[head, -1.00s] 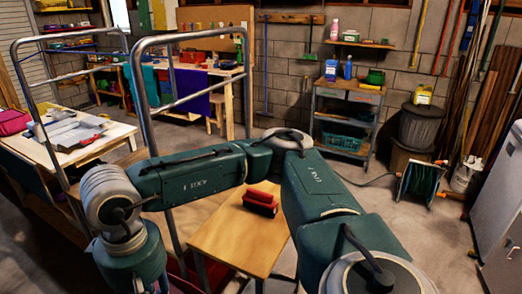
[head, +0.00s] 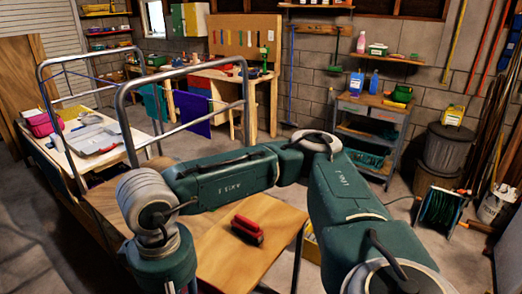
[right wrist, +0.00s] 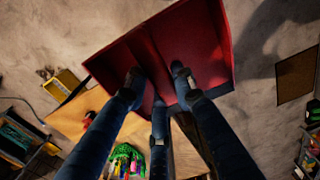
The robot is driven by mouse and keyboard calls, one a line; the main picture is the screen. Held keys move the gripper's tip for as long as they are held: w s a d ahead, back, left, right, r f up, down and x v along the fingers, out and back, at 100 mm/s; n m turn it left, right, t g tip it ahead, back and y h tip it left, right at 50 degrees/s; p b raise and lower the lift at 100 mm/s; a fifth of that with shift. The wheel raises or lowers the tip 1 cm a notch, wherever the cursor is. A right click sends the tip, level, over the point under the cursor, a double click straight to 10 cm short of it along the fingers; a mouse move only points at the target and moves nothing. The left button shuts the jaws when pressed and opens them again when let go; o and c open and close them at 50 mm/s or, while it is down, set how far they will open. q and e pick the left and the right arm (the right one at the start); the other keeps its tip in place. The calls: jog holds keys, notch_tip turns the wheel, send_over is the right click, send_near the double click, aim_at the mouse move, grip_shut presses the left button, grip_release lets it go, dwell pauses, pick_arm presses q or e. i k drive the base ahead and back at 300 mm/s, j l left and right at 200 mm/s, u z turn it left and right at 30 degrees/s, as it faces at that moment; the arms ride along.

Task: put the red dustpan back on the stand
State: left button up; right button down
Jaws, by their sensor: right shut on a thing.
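A red dustpan (right wrist: 195,50) fills the upper middle of the right wrist view. My right gripper (right wrist: 157,95) has its dark fingers closed on the pan, which hides part of the grip. The gripper and the dustpan do not show in the head view, where my arm reaches leftward and bends down out of the frame. A small wooden-topped stand (head: 235,265) is at the bottom middle of the head view. A red brush-like thing (head: 248,230) lies on it. The wooden top also shows in the right wrist view (right wrist: 88,104), beyond the fingers. My left gripper is not in view.
A metal-railed table (head: 75,155) with a grey tray (head: 95,140) and a pink bag (head: 45,123) is at left. A workbench (head: 225,78) and a grey tool cart (head: 372,125) stand by the back wall. A bin (head: 445,150) and hose reel (head: 437,208) are at right.

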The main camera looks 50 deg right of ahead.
aim_at(233, 260)
jog(key=l, duration=0.45)
jog(key=k+l+u, duration=0.1)
jog(key=l, duration=0.35)
jog(key=k+l+u, duration=0.1)
jog(key=l, duration=0.35)
jog(key=k+l, duration=0.1)
jog(key=l, duration=0.35)
jog(key=l+u, duration=0.1)
jog(key=l, duration=0.35)
jog(key=k+l+u, duration=0.15)
jog(key=k+l, duration=0.6)
